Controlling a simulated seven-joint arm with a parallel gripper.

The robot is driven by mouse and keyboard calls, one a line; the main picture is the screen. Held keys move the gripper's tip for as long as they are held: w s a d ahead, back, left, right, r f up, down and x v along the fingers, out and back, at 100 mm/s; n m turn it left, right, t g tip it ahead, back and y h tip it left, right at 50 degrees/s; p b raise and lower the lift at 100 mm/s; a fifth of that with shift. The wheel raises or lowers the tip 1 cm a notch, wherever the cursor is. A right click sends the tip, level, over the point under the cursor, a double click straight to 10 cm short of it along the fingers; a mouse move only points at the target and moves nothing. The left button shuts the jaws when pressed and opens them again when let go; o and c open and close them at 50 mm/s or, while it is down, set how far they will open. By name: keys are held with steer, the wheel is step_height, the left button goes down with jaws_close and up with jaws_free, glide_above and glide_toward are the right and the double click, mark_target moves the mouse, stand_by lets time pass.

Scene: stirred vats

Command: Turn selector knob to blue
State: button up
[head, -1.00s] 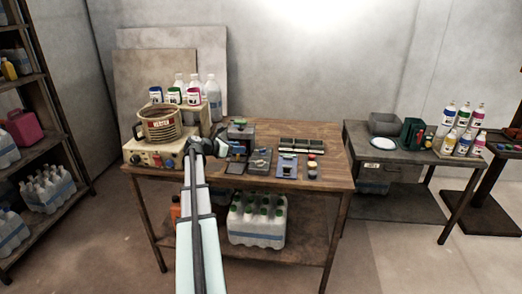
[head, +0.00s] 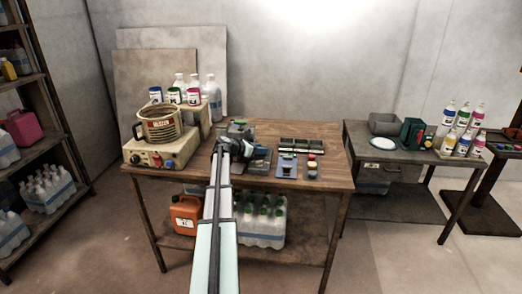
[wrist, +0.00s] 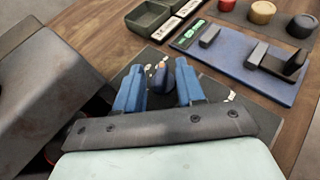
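The selector knob (wrist: 160,80) is a small dark knob with an orange mark near its top, on a dark plate with small pale marks (wrist: 232,96). In the wrist view it shows between the two blue fingers of my gripper (wrist: 158,72). The fingers are apart, with a narrow gap visible on each side of the knob. I cannot tell whether they reach down around it or stay above it. In the head view my gripper (head: 246,150) is over the dark plate (head: 261,164) and hides the knob. No blue position mark is readable.
A blue panel (wrist: 225,75) with dark blocks lies to the right, with red and yellow round pieces (wrist: 263,12) beyond. A dark box-like device (wrist: 50,90) stands close on the left. A vat (head: 160,125) on a control base is further left. The table's right front is clear.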

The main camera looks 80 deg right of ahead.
steer(key=shift+s+d+f, duration=0.2)
steer(key=shift+s+d, duration=0.15)
steer(key=shift+c, duration=0.2)
jaws_close()
